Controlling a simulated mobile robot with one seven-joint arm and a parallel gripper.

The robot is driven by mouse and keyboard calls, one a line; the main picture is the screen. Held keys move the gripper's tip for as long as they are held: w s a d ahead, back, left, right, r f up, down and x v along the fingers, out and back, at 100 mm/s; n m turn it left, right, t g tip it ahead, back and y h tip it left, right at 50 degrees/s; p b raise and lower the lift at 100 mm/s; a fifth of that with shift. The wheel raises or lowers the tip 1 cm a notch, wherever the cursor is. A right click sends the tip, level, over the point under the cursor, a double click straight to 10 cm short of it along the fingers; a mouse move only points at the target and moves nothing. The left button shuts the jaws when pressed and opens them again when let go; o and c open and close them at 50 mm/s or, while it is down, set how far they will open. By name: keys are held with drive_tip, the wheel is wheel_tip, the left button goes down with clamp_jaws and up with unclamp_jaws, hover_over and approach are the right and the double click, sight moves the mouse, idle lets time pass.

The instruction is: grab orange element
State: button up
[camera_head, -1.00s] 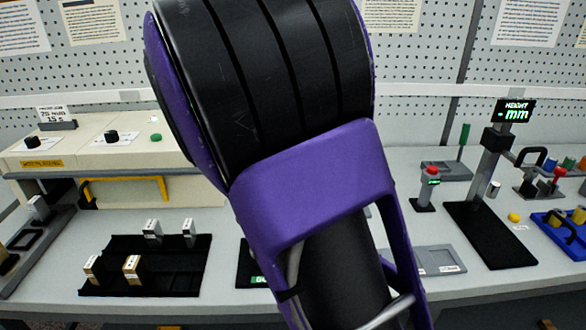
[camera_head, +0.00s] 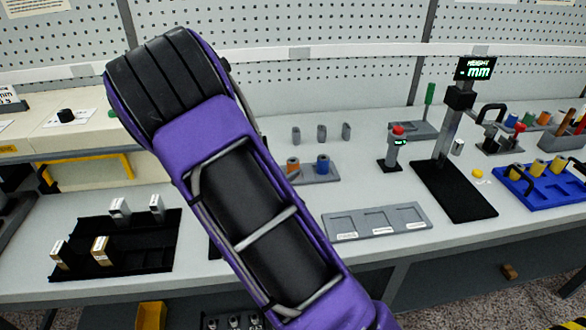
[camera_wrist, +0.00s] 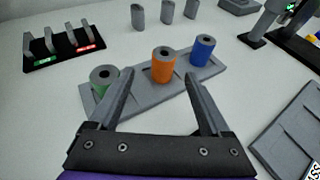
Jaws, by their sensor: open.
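The orange element (camera_wrist: 163,66) is an upright cylinder with a dark hole in its top. It stands in the middle of a grey tray (camera_wrist: 136,95), between a green element (camera_wrist: 104,80) and a blue element (camera_wrist: 203,50). In the head view the orange element (camera_head: 292,167) and the blue element (camera_head: 322,162) show beside my arm; the green one is hidden there. My gripper (camera_wrist: 163,78) is open and empty in the wrist view. Its two fingers point toward the tray, with the orange element beyond and between them. My gripper is not visible in the head view.
Several grey pieces (camera_head: 321,132) stand behind the tray. A grey three-slot tray (camera_head: 377,222) and a height gauge (camera_head: 456,188) are to the right. A black tray with small blocks (camera_head: 118,246) is at the left. A black rack (camera_wrist: 62,52) stands behind left.

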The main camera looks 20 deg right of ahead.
sight(291, 168)
drive_tip(key=shift+s+x, duration=0.25)
drive_tip(key=shift+x, duration=2.7)
drive_tip(key=shift+d+f, duration=0.1)
drive_tip(key=shift+f, duration=0.05)
clamp_jaws()
